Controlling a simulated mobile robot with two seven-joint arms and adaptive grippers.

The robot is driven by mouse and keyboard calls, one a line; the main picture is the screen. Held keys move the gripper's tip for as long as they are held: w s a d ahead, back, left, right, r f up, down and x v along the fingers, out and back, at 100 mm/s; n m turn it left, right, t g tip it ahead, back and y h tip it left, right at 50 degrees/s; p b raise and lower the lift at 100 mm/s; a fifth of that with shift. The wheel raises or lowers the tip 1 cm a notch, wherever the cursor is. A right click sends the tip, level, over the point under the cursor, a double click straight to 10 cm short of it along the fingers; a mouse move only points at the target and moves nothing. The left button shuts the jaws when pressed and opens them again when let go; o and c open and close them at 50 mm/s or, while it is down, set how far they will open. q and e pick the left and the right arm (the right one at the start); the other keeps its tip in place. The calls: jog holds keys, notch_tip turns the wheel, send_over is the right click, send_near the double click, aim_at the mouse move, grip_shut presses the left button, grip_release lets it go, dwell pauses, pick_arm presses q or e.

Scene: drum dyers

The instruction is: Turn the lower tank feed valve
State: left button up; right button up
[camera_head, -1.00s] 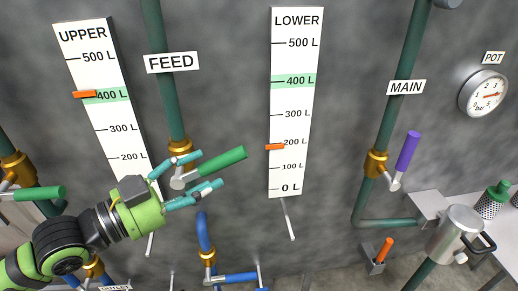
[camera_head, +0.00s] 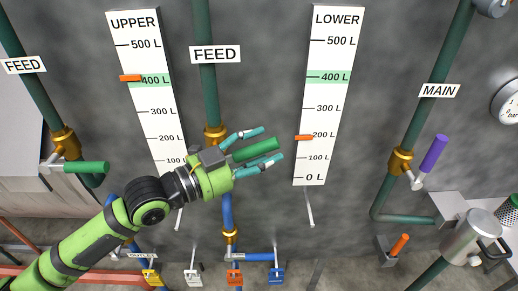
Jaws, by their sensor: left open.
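The middle feed valve has a brass body (camera_head: 215,134) on a green pipe under a FEED sign (camera_head: 215,55). Its green handle (camera_head: 256,150) points right and slightly up. My left gripper (camera_head: 272,145) is open, with its teal fingers above and below the handle. I cannot tell whether they touch it. The gripper hides the handle's root. The LOWER gauge (camera_head: 321,110) stands right of it, its orange marker (camera_head: 304,138) just under 200 L. My right gripper is not in view.
A second feed valve with a green handle (camera_head: 87,167) is at the left. The UPPER gauge (camera_head: 138,60) reads about 400 L. The main valve's purple handle (camera_head: 434,153) and a metal jug (camera_head: 470,236) are at the right.

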pick_arm(q)
jog(key=c, duration=1.1)
grip_shut()
jog(key=f+y+p, duration=0.1)
jog(key=f+m+g+y+p, duration=0.1)
jog(key=f+p, duration=0.1)
jog(key=f+m+y+p, duration=0.1)
jog(key=y+p, duration=0.1)
jog(key=shift+d+f, duration=0.2)
jog(key=shift+d, duration=0.05)
jog(key=o, duration=1.1)
grip_release()
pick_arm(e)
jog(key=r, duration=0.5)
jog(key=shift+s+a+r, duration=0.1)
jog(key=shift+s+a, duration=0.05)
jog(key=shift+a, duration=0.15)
